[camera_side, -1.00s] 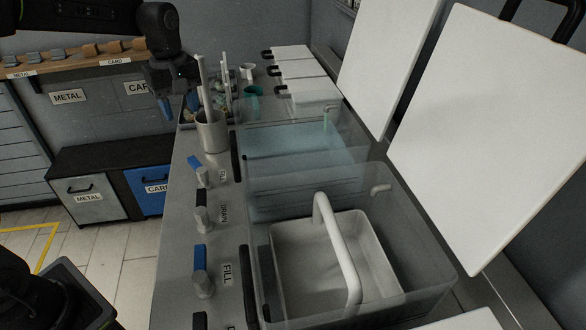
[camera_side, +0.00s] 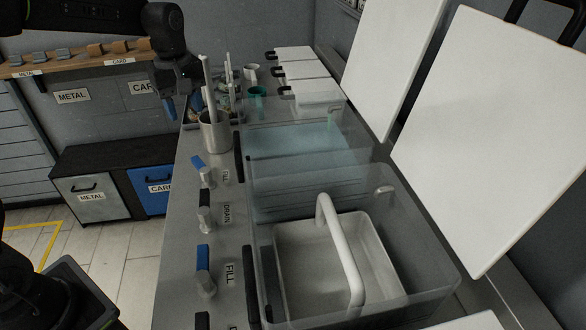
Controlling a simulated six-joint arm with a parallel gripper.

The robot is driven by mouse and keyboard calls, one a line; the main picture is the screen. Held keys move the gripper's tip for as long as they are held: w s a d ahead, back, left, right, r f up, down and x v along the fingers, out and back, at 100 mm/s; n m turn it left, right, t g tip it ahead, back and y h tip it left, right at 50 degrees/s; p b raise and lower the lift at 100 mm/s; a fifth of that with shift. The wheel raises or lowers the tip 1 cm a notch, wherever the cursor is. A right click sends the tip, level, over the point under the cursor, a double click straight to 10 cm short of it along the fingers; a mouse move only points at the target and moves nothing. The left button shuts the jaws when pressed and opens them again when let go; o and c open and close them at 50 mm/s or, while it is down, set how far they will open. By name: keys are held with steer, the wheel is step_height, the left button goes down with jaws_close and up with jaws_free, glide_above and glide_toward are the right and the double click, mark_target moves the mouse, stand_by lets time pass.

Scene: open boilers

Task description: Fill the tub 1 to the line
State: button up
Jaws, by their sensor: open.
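Two clear tubs are set in the grey counter; I cannot tell which one is tub 1. The far tub (camera_side: 262,205) holds pale blue water, and I cannot make out its line. The near tub (camera_side: 425,245) holds a white basket (camera_side: 378,262) with a raised handle, and no water shows in it. Beside the far tub are a blue-handled FILL valve (camera_side: 201,165) and a dark-handled DRAIN valve (camera_side: 205,208). Another blue-handled FILL valve (camera_side: 204,262) is beside the near tub. My gripper (camera_side: 182,103) is open, above the counter's far left edge, apart from the valves.
A grey cup (camera_side: 214,133) with tall white sticks stands beside my gripper. Behind it are a tray of small items and a green cup (camera_side: 257,95). Large white lids (camera_side: 490,140) stand raised along the right. Open floor lies left of the counter.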

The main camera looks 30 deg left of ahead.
mark_target(197, 160)
steer(key=w+a+f+g+h, duration=0.1)
steer(key=w+a+h, duration=0.1)
steer(key=a+h, duration=0.3)
steer(key=shift+y, duration=0.4)
steer(key=x, duration=1.3)
steer(key=shift+s+a+f, duration=0.3)
